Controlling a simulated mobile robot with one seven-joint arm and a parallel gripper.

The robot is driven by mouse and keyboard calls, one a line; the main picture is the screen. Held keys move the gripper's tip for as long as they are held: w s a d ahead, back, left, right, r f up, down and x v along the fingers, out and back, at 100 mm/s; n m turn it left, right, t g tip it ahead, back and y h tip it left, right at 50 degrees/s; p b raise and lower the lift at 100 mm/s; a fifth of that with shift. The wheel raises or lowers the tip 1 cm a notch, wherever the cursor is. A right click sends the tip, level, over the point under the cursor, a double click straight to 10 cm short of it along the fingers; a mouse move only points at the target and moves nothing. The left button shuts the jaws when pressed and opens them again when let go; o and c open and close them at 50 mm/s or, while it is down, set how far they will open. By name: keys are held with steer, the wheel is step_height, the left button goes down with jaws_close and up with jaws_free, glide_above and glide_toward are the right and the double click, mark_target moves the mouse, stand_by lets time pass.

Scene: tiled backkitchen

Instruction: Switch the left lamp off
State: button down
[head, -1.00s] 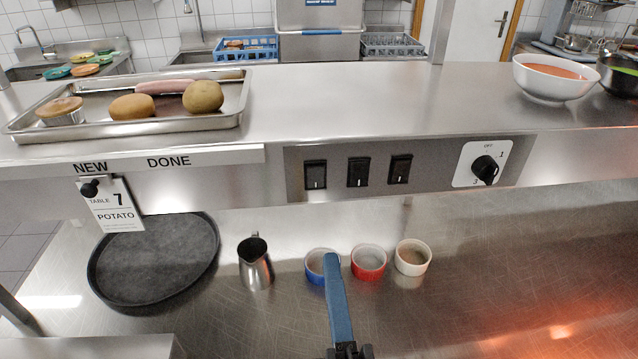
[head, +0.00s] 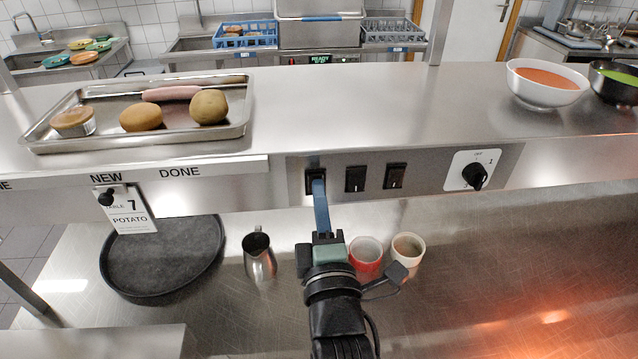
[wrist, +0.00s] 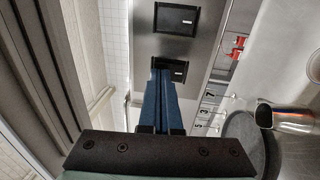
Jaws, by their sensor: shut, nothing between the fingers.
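Three black rocker switches sit in a row on the panel under the shelf edge: the left switch (head: 315,176), the middle switch (head: 355,179) and the right switch (head: 395,176). My gripper (head: 319,184) is shut and empty, its blue fingers pointing up at the left switch. The tips overlap its lower part, hiding it; contact cannot be told for sure. In the wrist view the shut fingers (wrist: 160,68) end at the left switch (wrist: 180,72), with the middle switch (wrist: 176,19) above it. The lamps themselves are out of view.
A rotary knob (head: 474,176) is right of the switches. A ticket (head: 127,212) hangs at left. Below are a black round tray (head: 160,260), a steel jug (head: 259,257), a red ramekin (head: 366,262) and a white ramekin (head: 408,249). Orange glow lies at lower right.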

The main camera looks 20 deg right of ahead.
steer(key=shift+w+d, duration=0.1)
steer(key=shift+w, duration=0.25)
steer(key=shift+w+r, duration=0.1)
steer(key=shift+r, duration=0.05)
stand_by(0.3)
